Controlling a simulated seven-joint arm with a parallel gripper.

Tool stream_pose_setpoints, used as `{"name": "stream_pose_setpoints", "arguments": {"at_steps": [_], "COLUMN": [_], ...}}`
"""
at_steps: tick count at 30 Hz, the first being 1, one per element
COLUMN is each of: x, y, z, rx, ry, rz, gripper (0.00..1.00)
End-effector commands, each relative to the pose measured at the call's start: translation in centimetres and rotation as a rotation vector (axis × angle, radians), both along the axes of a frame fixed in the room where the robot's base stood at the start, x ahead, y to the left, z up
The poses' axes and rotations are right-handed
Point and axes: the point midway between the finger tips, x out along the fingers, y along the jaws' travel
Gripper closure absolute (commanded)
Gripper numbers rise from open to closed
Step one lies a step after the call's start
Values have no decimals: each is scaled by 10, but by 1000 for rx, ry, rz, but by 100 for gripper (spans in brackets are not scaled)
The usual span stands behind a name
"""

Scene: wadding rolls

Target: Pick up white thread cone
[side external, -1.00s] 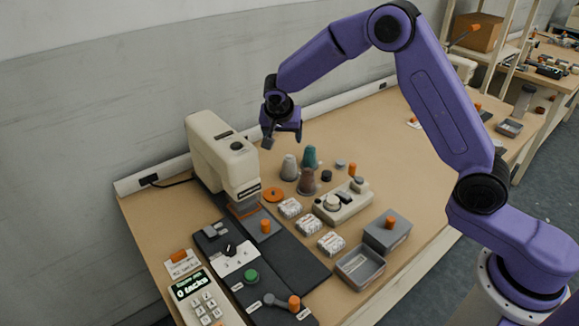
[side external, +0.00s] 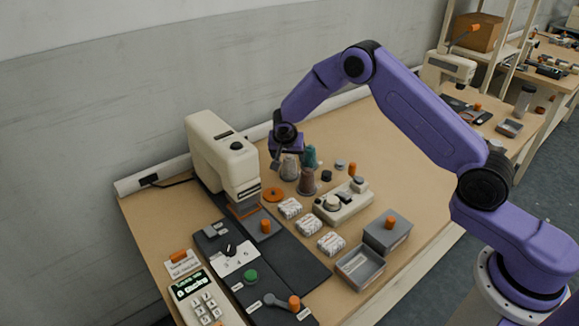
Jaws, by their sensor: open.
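The white thread cone (side external: 289,171) looks pale grey and stands upright on the table behind the brown cone. A teal cone (side external: 310,157) stands to its right and a brown cone (side external: 307,182) in front of it. My gripper (side external: 279,163) is open and low, its fingers at the upper part of the white cone. One finger shows on the left of the cone. The other finger is hard to make out, and I cannot tell whether either touches the cone. The cone's top is partly hidden by my gripper.
A cream machine (side external: 222,155) stands close on the left. An orange disc (side external: 273,195) lies in front of the cones, with wrapped packs (side external: 290,208) and a cream device (side external: 343,202) nearer the front. Grey bins (side external: 361,268) are at the front right.

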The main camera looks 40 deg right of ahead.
Motion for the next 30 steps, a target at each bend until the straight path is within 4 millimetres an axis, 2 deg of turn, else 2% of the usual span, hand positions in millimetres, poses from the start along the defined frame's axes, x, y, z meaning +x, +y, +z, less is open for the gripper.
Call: {"name": "stream_pose_setpoints", "arguments": {"at_steps": [3, 7, 17, 18, 23, 30], "x": [4, 10, 12, 12, 12, 12], "y": [-12, -15, -17, -17, -17, -17], "z": [-16, -27, -32, -32, -32, -32], "rx": [1, -1, 0, 0, 0, 0], "ry": [2, 1, 0, 0, 0, 0], "rz": [-3, 0, 0, 0, 0, 0], "gripper": [24, 24, 24, 31, 83, 85]}}
